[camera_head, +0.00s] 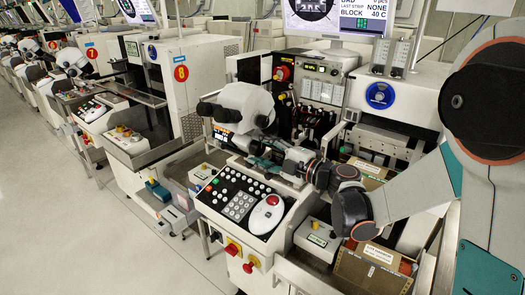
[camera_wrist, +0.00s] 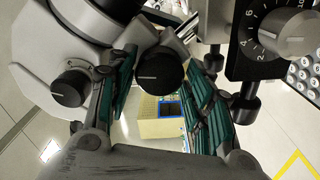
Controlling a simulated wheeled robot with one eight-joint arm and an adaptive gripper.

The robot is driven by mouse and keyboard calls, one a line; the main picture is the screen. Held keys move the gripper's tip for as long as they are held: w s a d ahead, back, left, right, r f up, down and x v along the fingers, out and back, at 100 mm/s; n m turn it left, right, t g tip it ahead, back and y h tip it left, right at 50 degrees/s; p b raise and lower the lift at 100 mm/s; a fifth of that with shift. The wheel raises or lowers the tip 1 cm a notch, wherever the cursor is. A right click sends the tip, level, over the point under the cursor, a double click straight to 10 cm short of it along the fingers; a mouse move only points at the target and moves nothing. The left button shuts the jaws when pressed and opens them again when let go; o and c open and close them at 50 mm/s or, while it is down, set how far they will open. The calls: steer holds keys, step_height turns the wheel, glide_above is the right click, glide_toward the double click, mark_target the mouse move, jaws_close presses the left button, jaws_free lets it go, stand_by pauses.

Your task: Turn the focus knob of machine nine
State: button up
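The machine in front of me has a white microscope (camera_head: 245,105) above its keypad panel (camera_head: 240,198). My gripper (camera_head: 275,158) is beside the microscope, under its head. In the wrist view a round black knob (camera_wrist: 160,70) with a white mark line sits between the two teal-padded fingers of my gripper (camera_wrist: 158,75). The fingers stand apart, one on each side of the knob. I cannot tell whether the pads touch it. A second black knob (camera_wrist: 70,88) with a white line sits left of the left finger. No number nine is clearly readable.
A numbered dial with a silver knob (camera_wrist: 287,32) is close to the right finger. Machine eight (camera_head: 190,85) stands to the left. Boxes (camera_head: 372,268) lie below my arm. The floor (camera_head: 60,240) at left is clear.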

steer(key=shift+o, duration=0.2)
steer(key=v, duration=1.2)
